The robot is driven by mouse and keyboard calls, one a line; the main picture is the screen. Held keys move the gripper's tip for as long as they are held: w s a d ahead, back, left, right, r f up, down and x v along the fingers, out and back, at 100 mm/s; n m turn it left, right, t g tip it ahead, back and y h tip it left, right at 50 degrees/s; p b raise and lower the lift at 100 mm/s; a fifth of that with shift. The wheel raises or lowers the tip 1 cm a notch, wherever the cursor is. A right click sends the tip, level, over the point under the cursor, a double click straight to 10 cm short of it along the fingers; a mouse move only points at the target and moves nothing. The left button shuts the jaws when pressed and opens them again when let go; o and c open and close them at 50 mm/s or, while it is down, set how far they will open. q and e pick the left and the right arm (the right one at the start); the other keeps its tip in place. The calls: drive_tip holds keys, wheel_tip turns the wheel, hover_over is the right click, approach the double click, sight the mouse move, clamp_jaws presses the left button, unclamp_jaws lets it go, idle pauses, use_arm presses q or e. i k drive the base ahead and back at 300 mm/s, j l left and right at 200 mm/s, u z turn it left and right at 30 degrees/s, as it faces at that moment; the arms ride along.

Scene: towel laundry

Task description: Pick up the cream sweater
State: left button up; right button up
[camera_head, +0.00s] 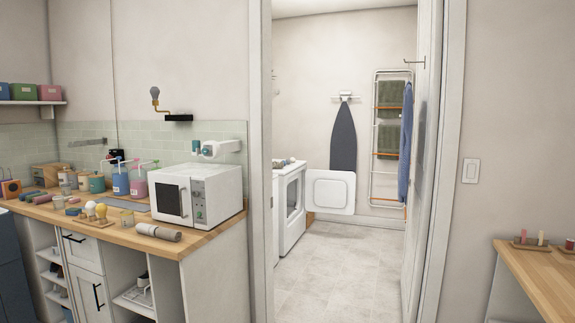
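I cannot make out a cream sweater in the head view. Beyond a doorway, a white front-loading machine (292,208) stands on the left with a square white door panel (331,191) swung out. Small items on top of the machine are too small to identify. A blue garment (405,125) hangs at the right by the drying rack (373,150), which holds dark green towels (390,94). Neither of my grippers is in view.
A wooden counter (205,238) on the left bears a white microwave (197,193), bottles and jars. The doorway has a left frame (260,150) and an open door at its right. The tiled floor (345,265) between is clear. Another wooden top (535,275) is at lower right.

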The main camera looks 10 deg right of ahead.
sight(276, 165)
drive_tip(key=i+l+z, duration=0.2)
drive_tip(key=i, duration=0.15)
drive_tip(key=i+l+z, duration=0.25)
drive_tip(key=i, duration=0.7)
drive_tip(key=i+z, duration=0.25)
drive_tip(key=i, duration=0.75)
drive_tip(key=i+u, duration=0.35)
drive_tip(key=i, duration=1.8)
drive_tip(key=i+z, duration=0.2)
drive_tip(key=i, duration=1.75)
